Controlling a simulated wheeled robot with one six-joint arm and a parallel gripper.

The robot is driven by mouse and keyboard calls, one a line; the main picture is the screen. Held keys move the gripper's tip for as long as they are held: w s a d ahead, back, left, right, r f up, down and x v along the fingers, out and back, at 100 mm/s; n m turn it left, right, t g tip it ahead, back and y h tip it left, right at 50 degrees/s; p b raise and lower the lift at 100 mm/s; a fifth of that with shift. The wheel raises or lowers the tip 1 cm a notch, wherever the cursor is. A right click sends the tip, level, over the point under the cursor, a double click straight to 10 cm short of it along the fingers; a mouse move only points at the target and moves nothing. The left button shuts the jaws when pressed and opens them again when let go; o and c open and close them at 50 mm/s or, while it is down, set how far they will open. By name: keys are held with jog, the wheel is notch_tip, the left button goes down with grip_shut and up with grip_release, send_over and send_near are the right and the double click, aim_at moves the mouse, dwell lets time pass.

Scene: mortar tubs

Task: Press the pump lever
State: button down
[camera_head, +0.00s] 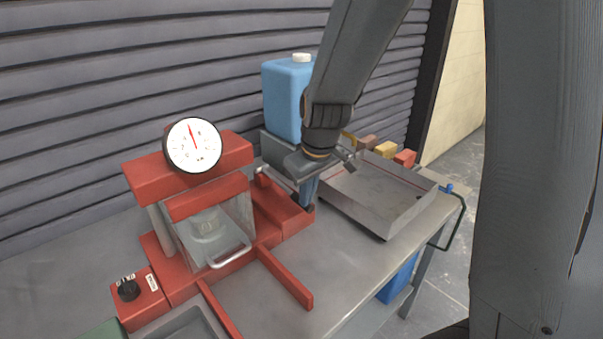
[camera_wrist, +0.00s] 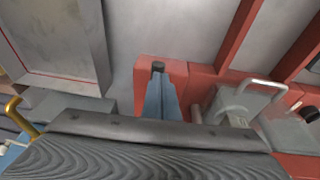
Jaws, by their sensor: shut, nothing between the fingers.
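The red press (camera_head: 188,178) stands on the metal bench at left, with a round dial gauge (camera_head: 193,146) on top. A red pump block (camera_head: 280,218) sits at its right side; it also shows in the wrist view (camera_wrist: 178,72). A thin grey lever rod (camera_head: 283,181) runs along the block toward my gripper (camera_head: 309,203). The blue fingers point down, shut and empty, at the block's right end. In the wrist view, a dark end piece (camera_wrist: 158,66) shows just beyond my fingertips (camera_wrist: 161,80); I cannot tell whether they touch. Much of the lever is hidden by my gripper.
A grey metal tray (camera_head: 385,195) lies right of my gripper, with coloured blocks (camera_head: 404,158) behind it. A blue jug (camera_head: 287,97) stands behind. A clear guard with a metal handle (camera_head: 230,256) fronts the press. The bench front is mostly clear beyond the red rails (camera_head: 286,280).

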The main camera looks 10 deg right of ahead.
jog(key=s+p+v, duration=0.1)
jog(key=s+v, duration=0.1)
jog(key=v, duration=1.1)
jog(key=shift+s+d+f, duration=0.2)
jog(key=shift+d+f, duration=0.05)
jog(key=shift+d, duration=0.15)
jog(key=shift+w, duration=0.1)
dwell(1.0)
